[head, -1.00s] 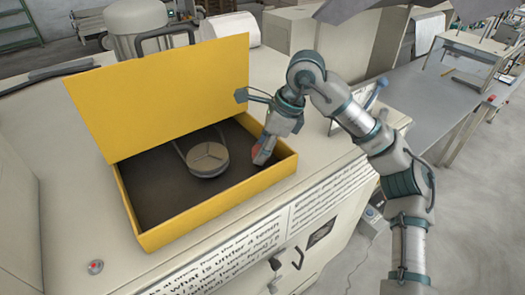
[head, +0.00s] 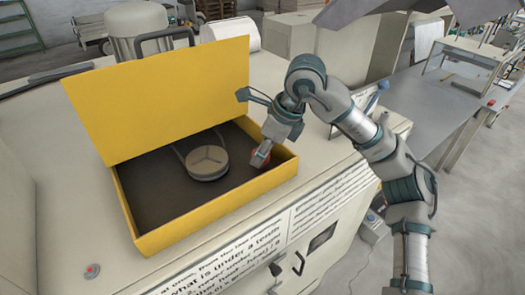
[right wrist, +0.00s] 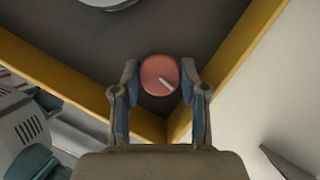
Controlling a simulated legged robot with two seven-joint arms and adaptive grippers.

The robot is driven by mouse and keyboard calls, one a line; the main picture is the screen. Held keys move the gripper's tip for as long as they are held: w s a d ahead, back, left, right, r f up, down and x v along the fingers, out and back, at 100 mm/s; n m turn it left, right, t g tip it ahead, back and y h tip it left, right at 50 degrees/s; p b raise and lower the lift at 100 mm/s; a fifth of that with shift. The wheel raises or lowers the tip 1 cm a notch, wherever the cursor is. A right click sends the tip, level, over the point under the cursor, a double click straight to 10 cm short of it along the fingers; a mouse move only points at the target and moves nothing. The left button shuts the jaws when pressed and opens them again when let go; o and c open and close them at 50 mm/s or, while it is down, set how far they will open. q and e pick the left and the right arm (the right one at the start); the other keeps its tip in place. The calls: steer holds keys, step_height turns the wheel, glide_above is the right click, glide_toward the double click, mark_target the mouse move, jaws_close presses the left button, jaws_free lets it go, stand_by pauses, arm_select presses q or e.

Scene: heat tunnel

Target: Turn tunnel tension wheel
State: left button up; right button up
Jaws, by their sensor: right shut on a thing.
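A small round red knob (head: 263,157) with a pale pointer line sits inside the open yellow box, near its right corner. In the right wrist view the knob (right wrist: 158,73) lies between the two fingers, its pointer slanting down to the right. My right gripper (right wrist: 160,78) is shut on the knob, one finger at each side. In the head view my right gripper (head: 262,151) reaches down into the box and partly hides the knob. A larger round disc (head: 208,161) with three spokes stands left of it in the box. My left gripper is out of view.
The yellow box (head: 215,214) has low walls close to my right gripper, and its raised yellow lid (head: 160,95) stands behind. A red button (head: 92,270) is on the machine top at front left. A grey table (head: 440,105) stands at right.

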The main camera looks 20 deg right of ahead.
steer(key=o, duration=1)
steer(key=shift+w+r, duration=0.1)
steer(key=shift+r, duration=0.1)
steer(key=shift+o, duration=0.7)
steer(key=shift+f, duration=0.15)
steer(key=v, duration=1.2)
steer(key=shift+d+f, duration=0.1)
